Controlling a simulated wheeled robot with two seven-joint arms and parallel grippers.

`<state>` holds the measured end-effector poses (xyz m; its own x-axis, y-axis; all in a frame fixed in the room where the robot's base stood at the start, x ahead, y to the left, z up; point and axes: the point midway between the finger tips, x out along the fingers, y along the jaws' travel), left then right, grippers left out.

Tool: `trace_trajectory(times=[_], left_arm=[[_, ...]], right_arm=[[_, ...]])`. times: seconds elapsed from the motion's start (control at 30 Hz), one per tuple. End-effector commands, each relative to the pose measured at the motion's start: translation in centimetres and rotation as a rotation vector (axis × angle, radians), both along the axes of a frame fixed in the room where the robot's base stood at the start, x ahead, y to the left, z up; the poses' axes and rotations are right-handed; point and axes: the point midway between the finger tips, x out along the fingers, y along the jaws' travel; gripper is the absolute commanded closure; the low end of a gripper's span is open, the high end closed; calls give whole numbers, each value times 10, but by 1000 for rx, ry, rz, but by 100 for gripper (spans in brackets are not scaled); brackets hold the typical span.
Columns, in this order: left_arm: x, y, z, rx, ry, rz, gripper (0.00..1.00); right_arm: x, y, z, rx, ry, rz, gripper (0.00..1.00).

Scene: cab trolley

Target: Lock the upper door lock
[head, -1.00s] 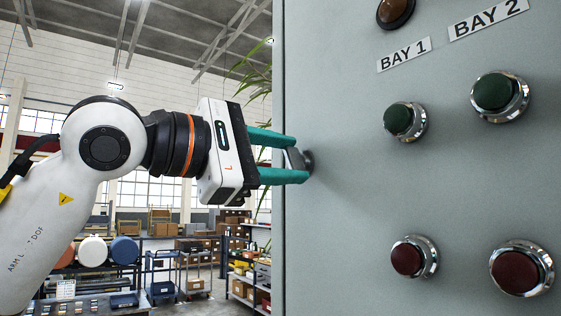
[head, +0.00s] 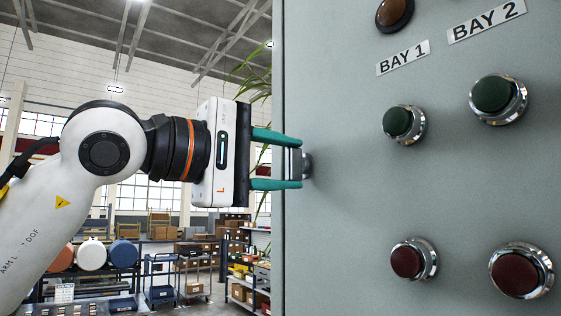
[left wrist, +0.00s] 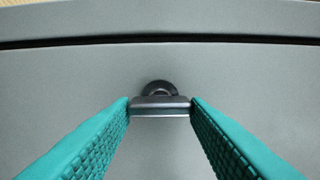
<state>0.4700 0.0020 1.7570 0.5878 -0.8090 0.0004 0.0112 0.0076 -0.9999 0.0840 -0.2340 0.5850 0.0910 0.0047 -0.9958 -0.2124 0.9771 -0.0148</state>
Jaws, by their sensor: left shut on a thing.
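The upper door lock (head: 307,165) is a small dark metal lock with a flat grip, near the left edge of the grey cabinet door (head: 345,235). My left gripper (head: 291,164) has its two teal fingers shut on the lock's grip, one above and one below it in the head view. In the left wrist view the lock's grip (left wrist: 160,106) lies as a bar between the fingertips, with the round lock base (left wrist: 158,88) behind it. The fingers partly hide the lock in the head view. My right gripper is not in view.
The door carries green buttons (head: 404,122), red buttons (head: 413,260), an amber lamp (head: 394,14) and labels for bay 1 and bay 2. A dark door gap (left wrist: 100,40) runs beyond the lock in the wrist view. Shelves and trolleys stand far behind on the left.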

Motion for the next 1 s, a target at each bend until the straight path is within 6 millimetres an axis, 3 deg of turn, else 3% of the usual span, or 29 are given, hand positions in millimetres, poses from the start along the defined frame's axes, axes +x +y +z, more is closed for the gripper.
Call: trace_trajectory(times=[0.27,0.3,0.43,0.77,1.0], left_arm=[[0,0,-1,5,-3,0,81],[0,0,-1,5,-3,0,57],[0,0,-1,4,-2,0,36],[-2,2,-1,1,-2,0,36],[-23,33,-4,-1,-4,2,36]], right_arm=[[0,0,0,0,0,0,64],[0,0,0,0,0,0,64],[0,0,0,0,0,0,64],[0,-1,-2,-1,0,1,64],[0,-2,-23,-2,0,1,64]])
